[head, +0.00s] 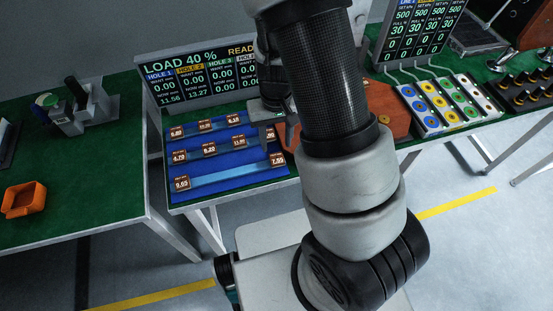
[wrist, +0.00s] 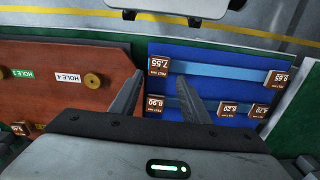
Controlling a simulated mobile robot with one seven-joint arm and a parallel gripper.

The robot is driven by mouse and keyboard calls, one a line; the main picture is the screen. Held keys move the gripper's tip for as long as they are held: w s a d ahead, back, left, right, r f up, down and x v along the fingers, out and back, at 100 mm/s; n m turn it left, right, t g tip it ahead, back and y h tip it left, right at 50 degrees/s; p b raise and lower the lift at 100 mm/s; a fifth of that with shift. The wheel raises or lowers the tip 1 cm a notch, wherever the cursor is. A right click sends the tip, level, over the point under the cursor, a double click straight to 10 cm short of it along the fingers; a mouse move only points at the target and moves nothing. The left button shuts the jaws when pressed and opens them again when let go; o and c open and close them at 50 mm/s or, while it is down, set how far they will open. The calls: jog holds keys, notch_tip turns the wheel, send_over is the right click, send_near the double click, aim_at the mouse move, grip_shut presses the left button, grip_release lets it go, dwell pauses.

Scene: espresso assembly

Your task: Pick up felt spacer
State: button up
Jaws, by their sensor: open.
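The felt spacers are small brown blocks with white number labels on a blue tray (head: 225,183). In the head view, spacer 9.65 (head: 182,184) is at the front left and spacer 7.55 (head: 277,159) at the front right. In the wrist view, spacer 7.55 (wrist: 159,70) appears between the fingertips of my gripper (wrist: 161,80). Another spacer, seemingly 8.90 (wrist: 155,103), appears further back between the fingers. My gripper (head: 283,131) is open and empty above the tray's right edge. My arm hides part of that area in the head view.
A red-brown board (wrist: 65,105) with hole labels and brass fittings lies beside the tray. A rack of coloured discs (head: 440,104) stands further right. A lit load display (head: 200,78) stands behind the tray. An orange container (head: 24,200) is on the left table.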

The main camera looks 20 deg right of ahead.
aim_at(277, 158)
notch_tip(277, 158, down, 7)
jog(key=shift+d+f+b, duration=0.1)
jog(key=shift+f+b, duration=0.1)
jog(key=shift+b, duration=0.4)
jog(key=shift+c, duration=0.4)
jog(key=c, duration=0.7)
